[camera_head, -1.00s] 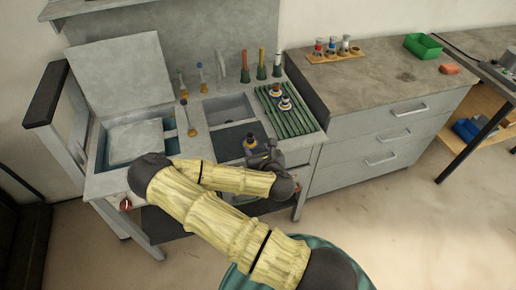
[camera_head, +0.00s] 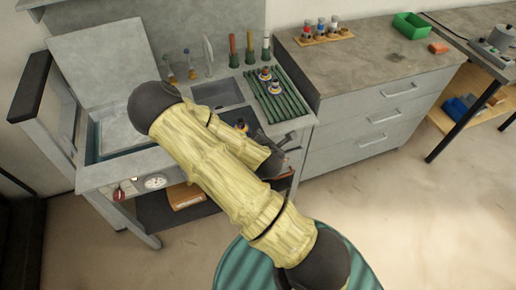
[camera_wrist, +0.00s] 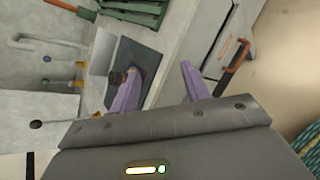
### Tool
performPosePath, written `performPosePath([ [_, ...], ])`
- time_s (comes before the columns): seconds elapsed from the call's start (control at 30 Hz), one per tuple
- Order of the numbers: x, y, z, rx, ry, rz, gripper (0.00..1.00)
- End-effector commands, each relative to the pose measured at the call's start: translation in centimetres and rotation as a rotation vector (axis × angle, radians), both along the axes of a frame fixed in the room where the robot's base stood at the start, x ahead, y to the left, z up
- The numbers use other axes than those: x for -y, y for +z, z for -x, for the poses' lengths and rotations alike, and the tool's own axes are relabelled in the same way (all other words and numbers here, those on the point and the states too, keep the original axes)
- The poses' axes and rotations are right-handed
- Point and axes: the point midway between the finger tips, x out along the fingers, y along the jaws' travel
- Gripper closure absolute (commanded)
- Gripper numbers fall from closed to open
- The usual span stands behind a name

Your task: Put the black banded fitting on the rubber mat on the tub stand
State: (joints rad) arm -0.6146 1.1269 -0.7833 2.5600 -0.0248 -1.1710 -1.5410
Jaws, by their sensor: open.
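A small dark fitting with an orange-yellow band (camera_head: 241,125) stands on the black rubber mat (camera_wrist: 147,55) of the grey tub stand (camera_head: 102,172). My arm hides part of it in the head view. In the wrist view the fitting (camera_wrist: 117,77) is beside the tip of my left finger, its lower part partly behind that finger. My gripper (camera_wrist: 160,68) is open, its two purple fingers apart over the mat, with nothing held. Whether the finger touches the fitting I cannot tell. Two similar banded fittings (camera_head: 265,73) (camera_head: 273,86) stand on the green slatted rack (camera_head: 288,103).
A small sink (camera_head: 217,94) lies behind the mat. Several upright tools and a faucet (camera_head: 208,55) stand along the back. The large tub (camera_head: 120,135) is at left. A drawer cabinet (camera_head: 375,110) adjoins at right, with a vial holder (camera_head: 326,36) and green bin (camera_head: 411,25) on top.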

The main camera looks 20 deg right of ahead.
Motion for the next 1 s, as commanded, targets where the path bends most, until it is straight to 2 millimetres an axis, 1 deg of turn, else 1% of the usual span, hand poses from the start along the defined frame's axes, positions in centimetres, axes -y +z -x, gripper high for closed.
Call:
performPosePath([
  [0.03,0.2,0.1,0.4,0.000,-0.100,-0.106,0.53],
  [0.1,0.2,0.1,1.0,-0.011,-0.236,-0.243,0.53],
  [0.27,-0.6,0.6,2.6,-0.034,-0.532,-0.538,0.53],
  [0.37,-1.5,1.6,3.6,-0.050,-0.706,-0.704,0.53],
  [0.47,-2.6,3.0,4.6,-0.066,-0.871,-0.856,0.53],
  [0.57,-3.7,4.8,5.7,-0.082,-1.030,-0.989,0.53],
  [0.7,-5.2,7.8,7.5,-0.101,-1.240,-1.142,0.53],
  [0.77,-5.8,9.2,8.4,-0.106,-1.329,-1.197,0.53],
  [0.9,-6.8,12.6,10.9,-0.106,-1.526,-1.288,0.53],
  [1.0,-7.3,14.4,12.5,-0.095,-1.636,-1.322,0.53],
])
